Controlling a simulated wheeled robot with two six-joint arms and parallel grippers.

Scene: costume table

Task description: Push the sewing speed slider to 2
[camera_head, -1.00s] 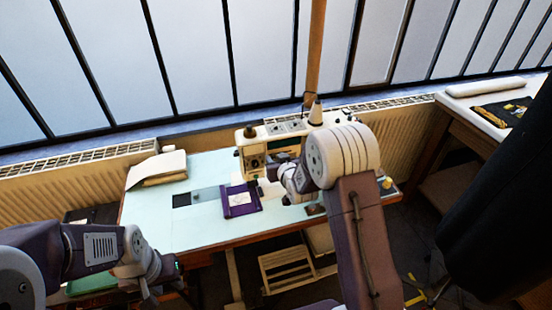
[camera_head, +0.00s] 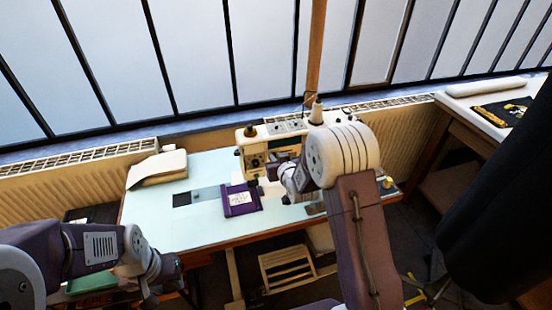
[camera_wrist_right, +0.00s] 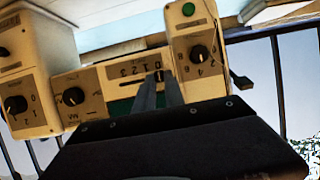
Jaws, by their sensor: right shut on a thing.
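The cream sewing machine (camera_head: 252,155) stands on the pale blue table, partly hidden behind my right arm. In the right wrist view its speed slider panel (camera_wrist_right: 120,74) appears upside down, with a row of numbers and a dark slot. My right gripper (camera_wrist_right: 159,78) is shut, its fingertips at the slot end by the 0 mark. It appears to hold the small slider knob, which the fingers mostly hide. My left gripper (camera_head: 150,296) hangs at the table's front left, away from the machine; its jaw opening is unclear.
Numbered dials (camera_wrist_right: 199,54) and a green button (camera_wrist_right: 188,9) sit close beside the fingers. A purple item (camera_head: 240,210) lies before the machine, and a folded cloth (camera_head: 158,168) at the back left. The table's front middle is clear.

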